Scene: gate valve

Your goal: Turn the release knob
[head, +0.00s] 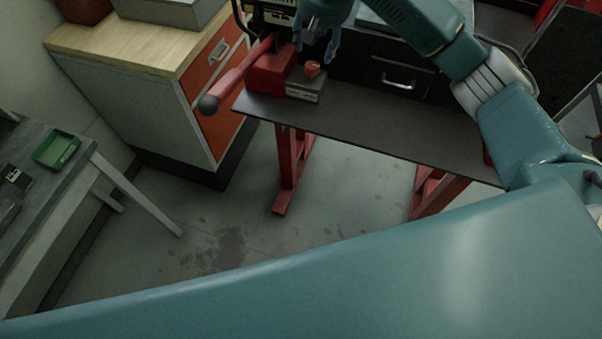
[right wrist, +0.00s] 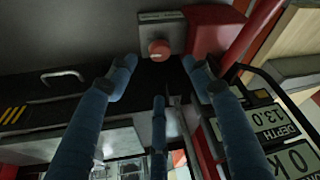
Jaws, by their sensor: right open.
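The release knob (head: 312,68) is a small round red knob on top of a grey box (head: 305,88) at the left end of a dark bench. In the right wrist view the knob (right wrist: 159,49) shows near the top middle, unobstructed. My right gripper (head: 318,48) hangs just above and behind the knob in the head view. In the right wrist view its blue fingers (right wrist: 158,76) are spread, with the knob beyond the gap between the upper two tips. The fingers look apart from the knob and hold nothing. My left gripper is not in view.
A red housing (head: 269,74) with a long red lever (head: 240,75) stands left of the knob box. Digital display panels (right wrist: 275,120) are close to the right fingers. The dark bench top (head: 380,132) is clear right of the box. A wood-topped cabinet (head: 150,45) stands left.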

